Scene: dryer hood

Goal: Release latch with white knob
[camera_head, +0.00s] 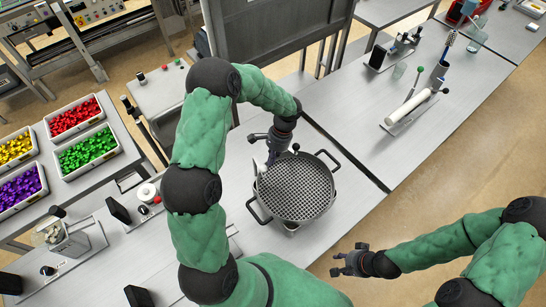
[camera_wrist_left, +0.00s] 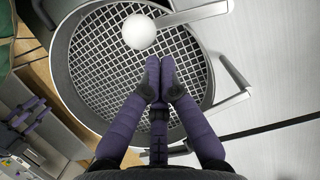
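The white knob (camera_wrist_left: 139,32) is a round ball at the top of the left wrist view. It sits at the left end of a flat grey bar (camera_wrist_left: 195,13), which looks like the latch. The mesh-topped round dryer hood (camera_head: 297,190) stands on the table, and its grid (camera_wrist_left: 95,75) fills much of the wrist view. My left gripper (camera_wrist_left: 160,72) has its fingertips together, with nothing between them, just short of the knob in the picture. In the head view the left gripper (camera_head: 266,150) is at the hood's upper left. My right gripper (camera_head: 347,261) is spread and empty.
Bins of coloured pieces (camera_head: 87,152) stand at the left. A dark panel (camera_head: 275,25) rises behind. The table right of the hood (camera_head: 345,205) is clear.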

